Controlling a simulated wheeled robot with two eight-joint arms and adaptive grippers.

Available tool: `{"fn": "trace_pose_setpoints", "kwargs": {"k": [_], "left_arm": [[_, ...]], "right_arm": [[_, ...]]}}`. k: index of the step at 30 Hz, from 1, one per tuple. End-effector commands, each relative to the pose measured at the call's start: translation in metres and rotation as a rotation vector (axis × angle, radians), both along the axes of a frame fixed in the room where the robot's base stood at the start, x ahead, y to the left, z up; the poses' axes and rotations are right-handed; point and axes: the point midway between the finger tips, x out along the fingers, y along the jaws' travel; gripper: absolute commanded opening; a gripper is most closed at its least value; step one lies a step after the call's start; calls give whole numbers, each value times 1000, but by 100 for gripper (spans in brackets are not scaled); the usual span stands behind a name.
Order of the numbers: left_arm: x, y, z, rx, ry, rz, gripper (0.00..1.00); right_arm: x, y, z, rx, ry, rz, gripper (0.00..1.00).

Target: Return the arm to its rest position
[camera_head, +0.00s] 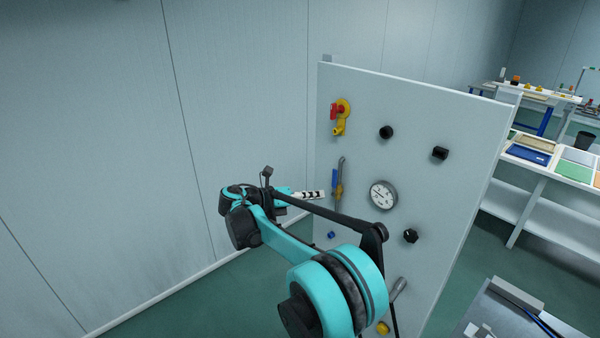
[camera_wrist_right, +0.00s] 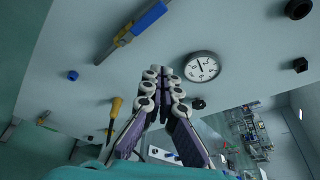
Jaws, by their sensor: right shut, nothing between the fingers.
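My right arm (camera_head: 325,295), teal and black, reaches up from the bottom of the head view and bends to the left in front of the panel. My right gripper (camera_head: 312,195) is at the panel's left edge, near the blue-handled valve (camera_head: 336,181). In the right wrist view its fingers (camera_wrist_right: 160,74) are shut with nothing between them. The blue handle (camera_wrist_right: 148,18) and the round gauge (camera_wrist_right: 201,67) lie beyond the fingertips, on either side. Whether the fingers touch the panel I cannot tell. My left gripper is not in view.
The upright grey panel (camera_head: 430,110) carries a red and yellow switch (camera_head: 340,115), black knobs (camera_head: 386,132), a gauge (camera_head: 382,194) and a lever (camera_head: 398,289). A bare wall (camera_head: 90,120) stands left. White workbenches (camera_head: 535,160) with trays are at right. Green floor (camera_head: 190,310) is clear at lower left.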

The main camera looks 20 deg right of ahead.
Motion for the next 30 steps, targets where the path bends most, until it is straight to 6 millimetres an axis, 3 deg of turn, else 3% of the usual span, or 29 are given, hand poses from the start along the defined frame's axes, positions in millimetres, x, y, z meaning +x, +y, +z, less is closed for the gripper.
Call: {"fn": "trace_pose_setpoints", "kwargs": {"k": [5,8,14,20,27,30], "left_arm": [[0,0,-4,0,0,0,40],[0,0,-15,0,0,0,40],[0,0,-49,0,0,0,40],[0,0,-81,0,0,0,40],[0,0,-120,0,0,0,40],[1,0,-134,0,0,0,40]], "right_arm": [[-5,-1,-3,26,-30,-4,0],[-20,-6,-13,115,-133,-19,0],[-83,-10,-57,470,-528,-152,0],[-159,9,-113,860,-950,-441,0],[-246,53,-190,1272,-1399,-991,0],[-275,73,-221,1398,-1540,-1263,0]]}}
